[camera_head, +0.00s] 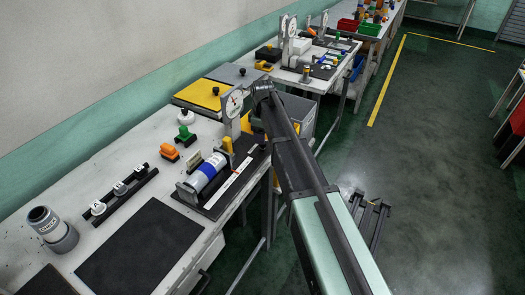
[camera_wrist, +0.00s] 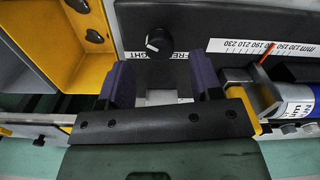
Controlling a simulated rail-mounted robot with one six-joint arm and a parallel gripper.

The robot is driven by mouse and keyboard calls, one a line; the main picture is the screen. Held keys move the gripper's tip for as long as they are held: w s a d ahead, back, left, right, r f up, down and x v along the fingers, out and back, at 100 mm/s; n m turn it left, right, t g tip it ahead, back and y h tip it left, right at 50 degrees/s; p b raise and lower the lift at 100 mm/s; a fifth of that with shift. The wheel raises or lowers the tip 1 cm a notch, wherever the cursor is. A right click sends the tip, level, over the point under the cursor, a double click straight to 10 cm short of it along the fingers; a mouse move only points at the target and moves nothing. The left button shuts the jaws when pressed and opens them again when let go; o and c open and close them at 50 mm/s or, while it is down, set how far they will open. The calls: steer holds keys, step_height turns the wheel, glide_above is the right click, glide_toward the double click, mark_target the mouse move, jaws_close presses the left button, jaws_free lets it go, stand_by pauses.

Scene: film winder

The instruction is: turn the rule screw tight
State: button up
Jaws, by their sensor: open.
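The rule screw is a black knob with a white mark (camera_wrist: 158,41) on a dark panel in the wrist view. The label below it reads partly "FREE" and "IGHT"; my gripper hides some of it. A white rule (camera_wrist: 245,46) with a red pointer (camera_wrist: 267,53) lies to the right of the knob. My gripper (camera_wrist: 161,72) has two purple fingers set wide apart, open and empty. The knob shows between and beyond the fingertips, apart from both. In the head view, the winder carries a blue-and-white roll (camera_head: 207,172); I cannot make out the screw there.
The blue roll's end (camera_wrist: 297,103) is close to the right of my gripper. In the head view, a dial gauge (camera_head: 232,103) stands by my wrist. A black mat (camera_head: 140,250) lies clear on the bench.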

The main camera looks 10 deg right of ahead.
step_height(320, 180, down, 4)
steer(key=shift+r+b, duration=0.2)
steer(key=shift+b, duration=0.7)
steer(key=shift+r, duration=0.1)
steer(key=c, duration=0.9)
